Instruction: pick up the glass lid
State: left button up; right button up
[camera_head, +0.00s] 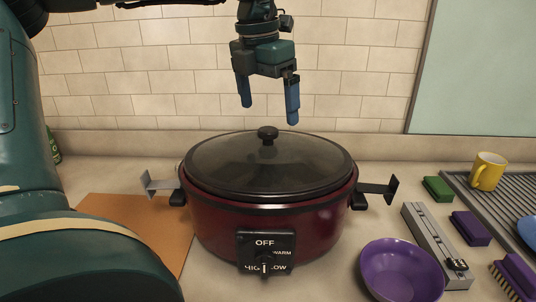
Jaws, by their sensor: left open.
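The glass lid (232,163) is round and dark, with a black rim and a black knob (268,134) at its centre. It rests on a dark red slow cooker (215,228) on the counter. My left gripper (270,115) points down above the lid, near the knob in the picture, with its two blue fingers apart and nothing between them. It is clear of the knob. My right gripper is not in view.
Metal brackets stand at the cooker's left (158,184) and right (378,188) handles. A purple bowl (400,270), a grey metal bar (428,238), green (438,188) and purple (470,228) sponges and a yellow mug (487,171) crowd the right. A brown board (150,225) lies left.

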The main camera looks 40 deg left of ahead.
aim_at(266, 130)
pick_arm(q)
jog(key=shift+w+a+f, duration=0.1)
jog(key=shift+w+f, duration=0.05)
jog(key=shift+f, duration=1.4)
jog(key=shift+w+a+f, duration=0.1)
jog(key=shift+w+f, duration=0.05)
jog(key=shift+f, duration=1.35)
jog(key=shift+c, duration=0.2)
jog(key=shift+s+d+f, duration=0.1)
jog(key=shift+s+f, duration=0.1)
grip_shut()
